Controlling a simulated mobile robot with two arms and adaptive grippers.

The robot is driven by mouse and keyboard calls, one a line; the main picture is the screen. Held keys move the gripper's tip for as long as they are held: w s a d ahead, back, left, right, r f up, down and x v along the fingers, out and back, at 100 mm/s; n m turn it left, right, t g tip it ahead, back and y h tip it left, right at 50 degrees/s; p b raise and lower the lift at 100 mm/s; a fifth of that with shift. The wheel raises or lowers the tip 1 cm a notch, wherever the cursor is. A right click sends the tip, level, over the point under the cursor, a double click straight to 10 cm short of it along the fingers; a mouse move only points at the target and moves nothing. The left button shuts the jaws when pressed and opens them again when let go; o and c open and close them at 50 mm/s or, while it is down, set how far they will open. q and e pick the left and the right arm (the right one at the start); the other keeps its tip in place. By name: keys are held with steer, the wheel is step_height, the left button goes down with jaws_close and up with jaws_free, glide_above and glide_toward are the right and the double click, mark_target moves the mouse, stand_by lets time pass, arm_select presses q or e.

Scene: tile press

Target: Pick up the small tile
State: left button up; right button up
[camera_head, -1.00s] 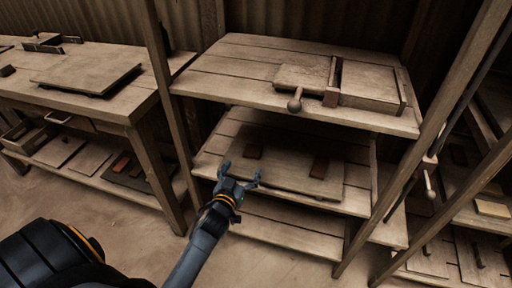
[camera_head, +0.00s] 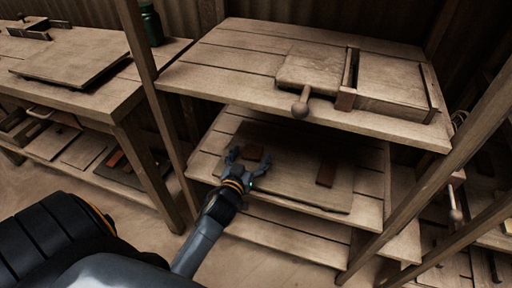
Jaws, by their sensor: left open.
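Two small reddish-brown tiles lie on a flat wooden board (camera_head: 290,180) on the middle shelf. One small tile (camera_head: 253,152) is dark and lies just behind my left gripper's fingertips. The other small tile (camera_head: 326,174) lies further right, clear of the gripper. My left gripper (camera_head: 248,158) is open and empty, reaching in over the board's left part. Its fingers stand on either side of the left tile in the picture; whether they touch it I cannot tell. My right gripper is not in view.
The upper shelf (camera_head: 225,75) overhangs the middle one and carries a wooden press with a ball-ended handle (camera_head: 301,105). A wooden post (camera_head: 150,90) stands left of the shelves. A workbench (camera_head: 120,95) with a flat board and a green jar (camera_head: 151,24) is at the left.

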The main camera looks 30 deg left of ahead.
arm_select(q)
steer(key=shift+s, duration=0.1)
steer(key=shift+c, duration=0.4)
steer(key=c, duration=1.3)
steer(key=shift+o, duration=0.2)
steer(key=shift+r, duration=0.15)
